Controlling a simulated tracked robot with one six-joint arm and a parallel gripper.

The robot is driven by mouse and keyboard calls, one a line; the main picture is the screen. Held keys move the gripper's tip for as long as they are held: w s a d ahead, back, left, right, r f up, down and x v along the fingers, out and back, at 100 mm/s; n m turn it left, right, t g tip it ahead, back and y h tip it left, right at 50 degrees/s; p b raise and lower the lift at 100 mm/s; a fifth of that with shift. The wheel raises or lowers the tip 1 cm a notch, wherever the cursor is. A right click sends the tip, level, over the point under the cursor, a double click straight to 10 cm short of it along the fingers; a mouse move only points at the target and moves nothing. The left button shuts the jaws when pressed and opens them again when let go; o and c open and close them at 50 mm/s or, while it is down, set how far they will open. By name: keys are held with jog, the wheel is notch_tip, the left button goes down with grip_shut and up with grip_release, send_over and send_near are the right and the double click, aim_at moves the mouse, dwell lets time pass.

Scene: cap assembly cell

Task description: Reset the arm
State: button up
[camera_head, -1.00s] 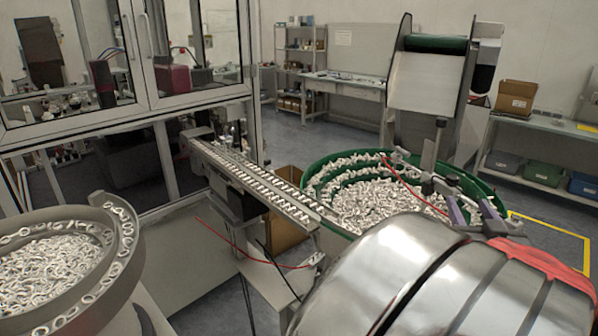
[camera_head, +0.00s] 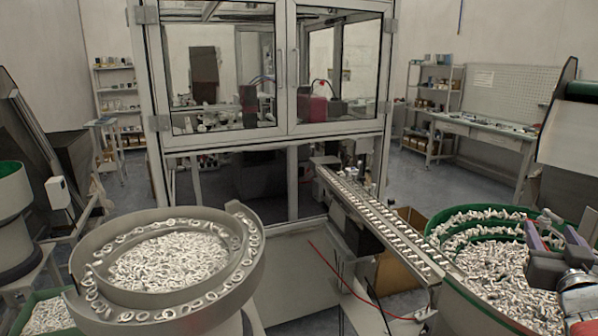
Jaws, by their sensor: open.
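My gripper (camera_head: 553,238) shows at the lower right edge, with two purple-grey fingers apart and nothing visible between them. It is over the green-rimmed bowl (camera_head: 455,215) full of small white parts, and it hides part of that bowl. Only the end of my arm shows below it; the rest is outside the picture.
A grey bowl feeder (camera_head: 255,262) with white rings stands at the lower left. A linear track (camera_head: 385,225) carrying parts runs from the green-rimmed bowl towards a glazed cabinet (camera_head: 285,140). A red cable (camera_head: 345,280) hangs beside the track. Open floor shows at the back right.

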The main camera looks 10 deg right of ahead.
jog(key=w+a+r+n+t+y, duration=0.1)
jog(key=w+a+r+y, duration=0.15)
jog(key=w+a, duration=0.5)
jog(key=w+a+r+n+t+y, duration=0.1)
jog(key=w+a+r+n+y, duration=0.2)
jog(key=a, duration=0.7)
jog(key=w+a+r+t+y, duration=0.1)
jog(key=w+a+r, duration=0.1)
jog(key=w+a, duration=0.6)
jog(key=s+a+f+n+g+y, duration=0.1)
jog(key=s+a+f+g+y, duration=0.1)
jog(key=s+a+f+g, duration=0.4)
jog(key=s+a+f+n+g+y, duration=0.2)
jog(key=s+a+f+g, duration=0.3)
jog(key=s+a+f, duration=0.7)
jog(key=s+f, duration=0.5)
jog(key=s, duration=0.1)
jog(key=shift+a+f+g+y, duration=0.15)
jog(key=shift+f+g+y, duration=0.2)
jog(key=shift+g, duration=0.05)
